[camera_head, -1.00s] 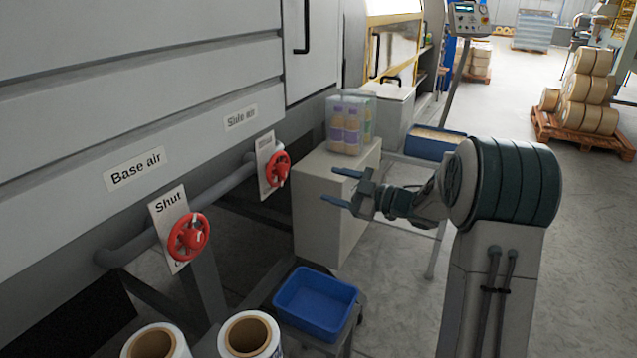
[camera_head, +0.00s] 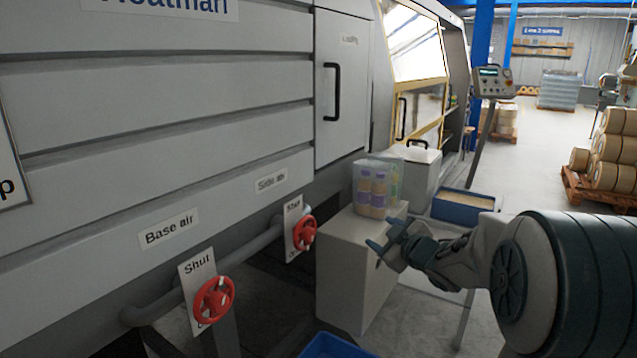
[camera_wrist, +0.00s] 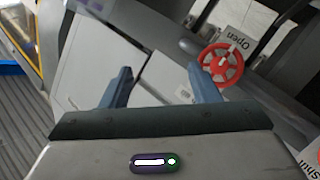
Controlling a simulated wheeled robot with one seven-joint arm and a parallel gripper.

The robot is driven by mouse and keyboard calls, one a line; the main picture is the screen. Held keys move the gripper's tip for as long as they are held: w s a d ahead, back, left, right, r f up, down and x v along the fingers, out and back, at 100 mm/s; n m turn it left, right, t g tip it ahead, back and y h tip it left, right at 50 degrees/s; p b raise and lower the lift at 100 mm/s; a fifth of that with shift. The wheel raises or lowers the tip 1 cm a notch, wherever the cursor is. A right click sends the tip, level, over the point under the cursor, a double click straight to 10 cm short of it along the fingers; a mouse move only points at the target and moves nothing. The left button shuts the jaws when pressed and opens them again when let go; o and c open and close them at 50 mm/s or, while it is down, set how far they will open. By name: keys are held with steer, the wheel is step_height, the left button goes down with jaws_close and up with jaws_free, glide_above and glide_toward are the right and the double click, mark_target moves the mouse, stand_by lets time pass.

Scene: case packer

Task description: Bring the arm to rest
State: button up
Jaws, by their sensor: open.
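My gripper (camera_head: 384,246) is at the end of my arm, which reaches in from the right in the head view. It is in front of the top of a grey cabinet (camera_head: 345,262), near the clear pack of bottles (camera_head: 376,190) on it. In the wrist view the two blue fingers of my gripper (camera_wrist: 158,88) are spread apart with nothing between them. A red valve wheel (camera_wrist: 221,64) with an "Open" plate shows beyond the right finger.
Two red valve wheels, one at the Base air label (camera_head: 214,300) and one at the Side air label (camera_head: 304,233), stick out from the grey machine (camera_head: 190,110). A blue tray (camera_head: 462,206) lies behind my gripper. A control panel (camera_head: 492,82) stands farther back.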

steer(key=s+d+f+m+g+h+p, duration=0.1)
steer(key=s+d+m+g+h, duration=0.25)
steer(key=s, duration=0.65)
steer(key=s+f+m+g+h+p, duration=0.1)
steer(key=s+m+g+h+p, duration=0.2)
steer(key=s+m, duration=0.5)
steer(key=s+a+f+g, duration=0.1)
steer(key=s+a+g, duration=0.1)
steer(key=s, duration=0.6)
steer(key=s+a+f+g, duration=0.1)
steer(key=s+a+g, duration=0.1)
steer(key=s, duration=0.6)
steer(key=shift+s+a+f+g+y, duration=0.2)
steer(key=shift+a+f+g+y, duration=0.2)
steer(key=shift+g, duration=0.15)
steer(key=shift+d, duration=0.1)
